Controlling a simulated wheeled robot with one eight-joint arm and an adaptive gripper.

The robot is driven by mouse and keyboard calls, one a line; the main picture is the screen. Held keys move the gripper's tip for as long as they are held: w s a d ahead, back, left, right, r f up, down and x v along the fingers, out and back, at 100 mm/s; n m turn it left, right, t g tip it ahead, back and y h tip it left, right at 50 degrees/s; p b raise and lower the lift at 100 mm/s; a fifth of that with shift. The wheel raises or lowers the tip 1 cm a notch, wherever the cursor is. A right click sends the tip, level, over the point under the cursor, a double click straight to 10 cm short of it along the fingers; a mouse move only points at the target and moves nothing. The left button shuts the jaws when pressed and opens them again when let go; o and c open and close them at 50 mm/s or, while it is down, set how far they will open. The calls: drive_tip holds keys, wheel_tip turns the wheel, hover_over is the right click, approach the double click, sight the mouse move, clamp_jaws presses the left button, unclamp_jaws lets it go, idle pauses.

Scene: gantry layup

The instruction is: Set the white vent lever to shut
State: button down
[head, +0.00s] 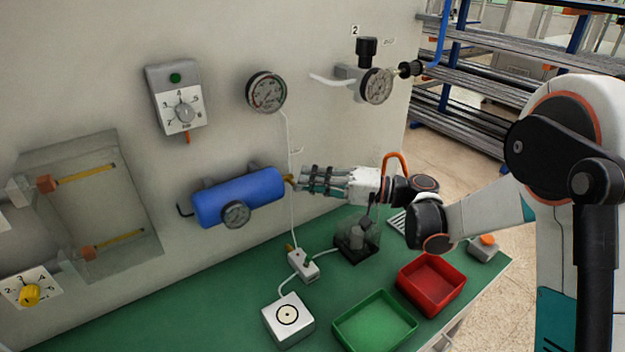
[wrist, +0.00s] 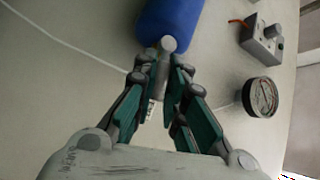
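My gripper (head: 312,180) reaches left along the wall to the right end of the blue tank (head: 240,197). In the wrist view my gripper (wrist: 160,75) has its fingers apart, around a pale grey lever-like part with a round end (wrist: 168,44) at the end of the blue tank (wrist: 170,18). This part appears to be the vent lever; the right finger is close to it, and I cannot tell whether they touch. In the head view only a brass fitting (head: 290,179) shows there; my fingers hide the rest.
A round gauge (head: 266,92) and a dial box (head: 178,98) are on the wall above. A regulator with a gauge (head: 376,86) is at upper right. Below, the green bench holds a valve block (head: 303,264), a green tray (head: 345,337) and a red tray (head: 403,293).

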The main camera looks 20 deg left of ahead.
sight(295, 188)
drive_tip(key=shift+r, duration=0.1)
drive_tip(key=n+h+p, duration=0.1)
drive_tip(key=r+h+p, duration=0.1)
drive_tip(key=p, duration=0.1)
drive_tip(key=shift+s+a+r+n, duration=0.1)
drive_tip(key=shift+s+n, duration=0.1)
drive_tip(key=shift+n, duration=0.2)
drive_tip(key=n+h+p, duration=0.1)
drive_tip(key=r+n+t+h+p, duration=0.1)
drive_tip(key=s+n+h+p, duration=0.1)
drive_tip(key=p, duration=0.1)
drive_tip(key=shift+a+r+t+h, duration=0.2)
drive_tip(key=shift+a+t+h, duration=0.1)
drive_tip(key=shift+a, duration=0.1)
drive_tip(key=n+t+h+p, duration=0.1)
drive_tip(key=s+a+n+t+h+p, duration=0.1)
drive_tip(key=n+t+h+p, duration=0.1)
drive_tip(key=h, duration=0.1)
drive_tip(key=shift+s+a+r+t, duration=0.25)
drive_tip(key=shift+s+r+t, duration=0.05)
drive_tip(key=shift+s+t, duration=0.1)
drive_tip(key=shift+s+a+r+n+h, duration=0.1)
drive_tip(key=shift+s+a+n+h, duration=0.1)
drive_tip(key=shift+s+n+h, duration=0.15)
